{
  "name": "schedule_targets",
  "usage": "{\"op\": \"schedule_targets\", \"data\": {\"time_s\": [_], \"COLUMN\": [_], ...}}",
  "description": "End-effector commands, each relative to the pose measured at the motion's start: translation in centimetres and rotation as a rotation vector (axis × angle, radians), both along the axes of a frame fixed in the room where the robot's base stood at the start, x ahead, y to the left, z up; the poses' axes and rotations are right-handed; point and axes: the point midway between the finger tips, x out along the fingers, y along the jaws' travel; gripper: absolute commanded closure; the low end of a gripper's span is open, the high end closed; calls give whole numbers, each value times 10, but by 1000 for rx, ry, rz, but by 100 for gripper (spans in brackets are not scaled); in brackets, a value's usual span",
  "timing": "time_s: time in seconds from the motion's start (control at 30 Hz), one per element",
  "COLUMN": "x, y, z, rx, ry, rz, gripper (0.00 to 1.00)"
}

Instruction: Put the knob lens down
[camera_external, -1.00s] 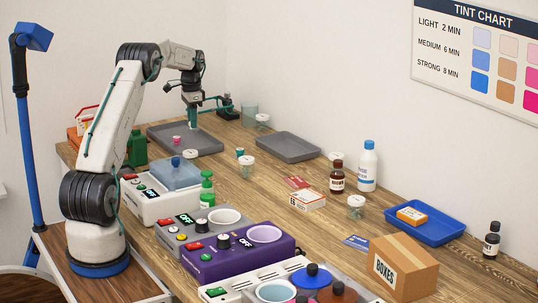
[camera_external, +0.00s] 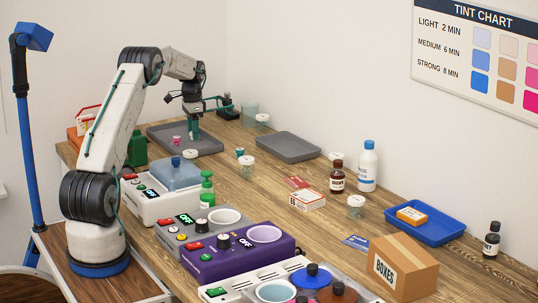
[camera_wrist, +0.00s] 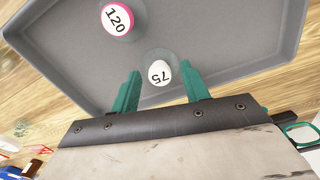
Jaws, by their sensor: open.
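A clear round lens with a white knob marked 75 (camera_wrist: 160,74) appears to lie on the grey tray (camera_wrist: 60,60), knob facing the camera. My gripper (camera_wrist: 160,72) is open, one green finger on each side of the knob, with visible gaps. In the external view my gripper (camera_external: 193,136) points down, low over the grey tray (camera_external: 211,149); the white-knobbed lens cannot be made out there. A second lens with a pink knob marked 120 (camera_wrist: 117,18) lies on the same tray, apart from the fingers; it also shows in the external view (camera_external: 177,140).
A second grey tray (camera_external: 288,147) to the right is empty. A green bottle (camera_external: 138,148) and a white machine with a blue lid (camera_external: 177,173) stand near the first tray. Small jars (camera_external: 248,166) and a clear beaker (camera_external: 250,114) stand on the wooden bench.

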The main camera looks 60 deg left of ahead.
Motion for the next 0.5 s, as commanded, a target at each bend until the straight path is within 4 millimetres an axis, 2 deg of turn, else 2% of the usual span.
{"op": "schedule_targets", "data": {"time_s": [0.17, 0.5], "x": [1, 1], "y": [1, 1], "z": [13, 83], "rx": [3, 2], "ry": [-3, -4], "rz": [0, 0], "gripper": [54, 54]}}
